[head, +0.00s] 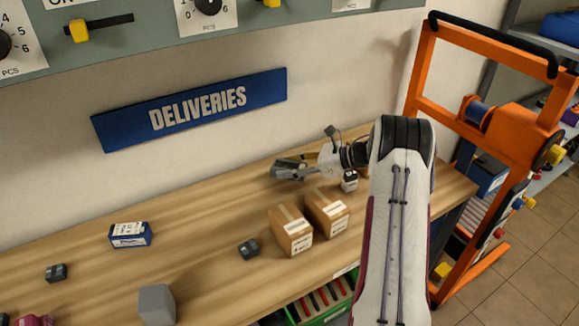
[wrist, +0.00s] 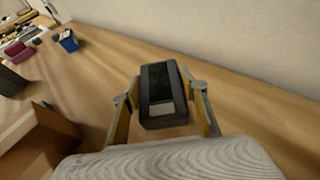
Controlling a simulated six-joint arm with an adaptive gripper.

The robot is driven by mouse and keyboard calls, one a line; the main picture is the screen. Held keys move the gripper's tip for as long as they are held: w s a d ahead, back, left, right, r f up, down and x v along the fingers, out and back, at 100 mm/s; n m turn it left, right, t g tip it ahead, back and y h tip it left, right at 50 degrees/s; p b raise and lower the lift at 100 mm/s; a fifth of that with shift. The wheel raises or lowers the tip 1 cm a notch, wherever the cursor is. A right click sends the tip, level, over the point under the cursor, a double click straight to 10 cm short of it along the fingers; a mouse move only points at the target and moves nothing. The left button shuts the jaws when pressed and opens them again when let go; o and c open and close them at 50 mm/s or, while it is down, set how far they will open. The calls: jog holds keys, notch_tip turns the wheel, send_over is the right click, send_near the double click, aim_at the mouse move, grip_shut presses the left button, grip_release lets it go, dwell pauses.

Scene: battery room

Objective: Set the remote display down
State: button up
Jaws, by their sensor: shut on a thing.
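The remote display (wrist: 162,95) is a small dark box with a dark screen and a pale grey patch at its near end. In the wrist view it sits between the two fingers of my gripper (wrist: 165,105), which is shut on it. In the head view my gripper (head: 291,170) is over the back of the wooden table (head: 200,215), behind the cardboard boxes, and the display is mostly hidden by the fingers there. I cannot tell whether the display touches the table.
Two cardboard boxes (head: 290,230) (head: 327,212) stand in front of my gripper. A blue and white box (head: 130,235), small dark blocks (head: 249,249) (head: 56,272) and a grey block (head: 156,304) are farther left. An orange frame (head: 480,140) stands right. The table's back strip is clear.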

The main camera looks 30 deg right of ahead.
jog(key=shift+f, duration=0.6)
jog(key=o, duration=1.2)
jog(key=shift+r, duration=0.1)
jog(key=shift+r, duration=0.45)
jog(key=shift+s+d+r, duration=0.15)
jog(key=shift+d+r, duration=0.05)
jog(key=v, duration=1.1)
jog(key=shift+s+d, duration=0.2)
